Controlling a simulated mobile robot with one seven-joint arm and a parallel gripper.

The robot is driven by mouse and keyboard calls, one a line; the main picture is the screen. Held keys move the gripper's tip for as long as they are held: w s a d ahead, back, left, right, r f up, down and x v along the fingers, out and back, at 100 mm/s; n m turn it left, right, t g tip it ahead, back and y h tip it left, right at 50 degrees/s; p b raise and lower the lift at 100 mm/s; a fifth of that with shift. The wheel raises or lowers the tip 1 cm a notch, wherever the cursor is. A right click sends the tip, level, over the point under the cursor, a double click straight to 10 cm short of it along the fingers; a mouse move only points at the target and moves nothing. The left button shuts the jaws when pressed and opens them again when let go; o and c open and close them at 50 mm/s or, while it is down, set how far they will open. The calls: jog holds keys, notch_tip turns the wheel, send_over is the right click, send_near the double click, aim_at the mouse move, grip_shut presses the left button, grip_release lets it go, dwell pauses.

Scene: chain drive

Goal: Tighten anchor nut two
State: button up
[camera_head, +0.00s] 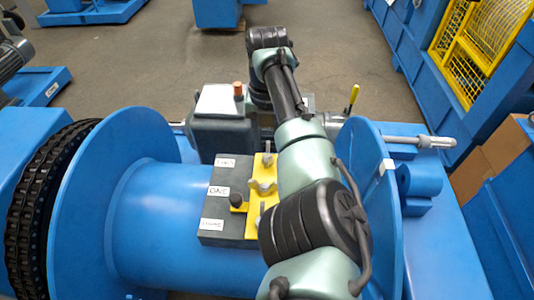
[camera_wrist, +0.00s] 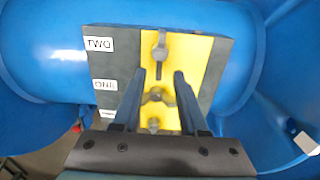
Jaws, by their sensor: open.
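A dark block (camera_wrist: 110,62) with a yellow plate (camera_wrist: 190,60) sits on the blue drum. White labels on it read TWO (camera_wrist: 99,44) and ONE (camera_wrist: 104,85) in the wrist view. A grey nut (camera_wrist: 160,48) on a stud stands level with TWO. Another nut (camera_wrist: 156,97) stands near ONE, and a third piece of hardware (camera_wrist: 153,125) shows lower down. My gripper (camera_wrist: 160,74) is open, its fingertips below the TWO nut in the picture, with the ONE nut between the fingers in the picture. I cannot tell its height or any contact. My arm hides it in the head view.
The blue drum (camera_head: 150,215) has large flanges (camera_head: 90,200) on both sides, with a black chain (camera_head: 40,190) at the left. A grey box with an orange knob (camera_head: 238,89) stands behind. A yellow-handled lever (camera_head: 353,95) and a metal shaft (camera_head: 420,142) are at the right.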

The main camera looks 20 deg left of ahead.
aim_at(267, 155)
notch_tip(267, 155, down, 5)
jog(key=shift+f, duration=0.2)
grip_shut()
